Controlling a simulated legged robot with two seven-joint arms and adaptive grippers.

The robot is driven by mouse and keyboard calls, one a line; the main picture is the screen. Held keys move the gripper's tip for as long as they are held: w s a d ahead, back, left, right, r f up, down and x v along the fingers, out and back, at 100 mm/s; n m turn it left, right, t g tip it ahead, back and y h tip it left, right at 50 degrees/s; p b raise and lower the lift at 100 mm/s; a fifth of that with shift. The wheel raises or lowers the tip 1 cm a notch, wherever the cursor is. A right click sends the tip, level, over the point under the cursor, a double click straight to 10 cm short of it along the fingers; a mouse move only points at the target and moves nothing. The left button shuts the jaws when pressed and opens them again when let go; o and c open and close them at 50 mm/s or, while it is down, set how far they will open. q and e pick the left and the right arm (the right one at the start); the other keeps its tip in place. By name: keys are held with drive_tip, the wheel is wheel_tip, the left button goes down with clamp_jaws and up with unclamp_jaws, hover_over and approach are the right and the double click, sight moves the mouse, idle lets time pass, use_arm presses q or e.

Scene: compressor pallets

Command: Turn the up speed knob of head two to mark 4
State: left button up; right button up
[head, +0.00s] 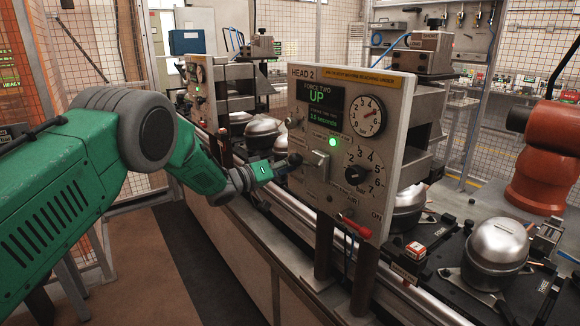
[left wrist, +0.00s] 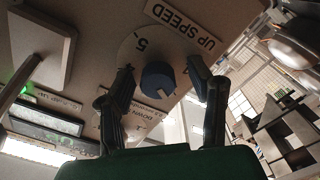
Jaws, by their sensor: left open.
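The up speed knob (left wrist: 157,78) is a dark blue round knob on a pale dial plate (left wrist: 138,45) showing the figure 5, with the UP SPEED label (left wrist: 183,26) beside it in the left wrist view. My left gripper (left wrist: 160,70) is open, with one finger on each side of the knob; contact cannot be told. In the head view my left gripper (head: 287,166) is at the left edge of the HEAD 2 panel (head: 300,215) and mostly hides the knob. My right gripper is not in view.
The panel also bears a display (head: 318,105), a lit green lamp (head: 333,142), a gauge (head: 367,117), a black selector (head: 357,175), a grey square box (head: 313,163) and a red lever (head: 356,228). Metal compressors (head: 494,250) stand on pallets to the right. An orange robot arm (head: 545,160) is beyond.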

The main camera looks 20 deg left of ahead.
use_arm(q)
clamp_jaws()
drive_tip(key=shift+m+b, duration=0.3)
drive_tip(key=shift+m, duration=0.1)
drive_tip(key=m+b, duration=0.2)
drive_tip(key=m, duration=0.2)
drive_tip(key=shift+f+m+b, duration=0.15)
drive_tip(key=shift+m+b, duration=0.15)
drive_tip(key=shift+m, duration=0.1)
drive_tip(key=m+b, duration=0.3)
drive_tip(key=m, duration=0.2)
drive_tip(key=shift+s, duration=0.1)
drive_tip(key=m+b, duration=0.4)
drive_tip(key=m, duration=0.2)
drive_tip(key=shift+d+f+m+b, duration=0.1)
drive_tip(key=shift+f+m+b, duration=0.05)
drive_tip(key=shift+m+b, duration=0.25)
drive_tip(key=m+b, duration=0.5)
drive_tip(key=m, duration=0.1)
drive_tip(key=shift+m, duration=0.3)
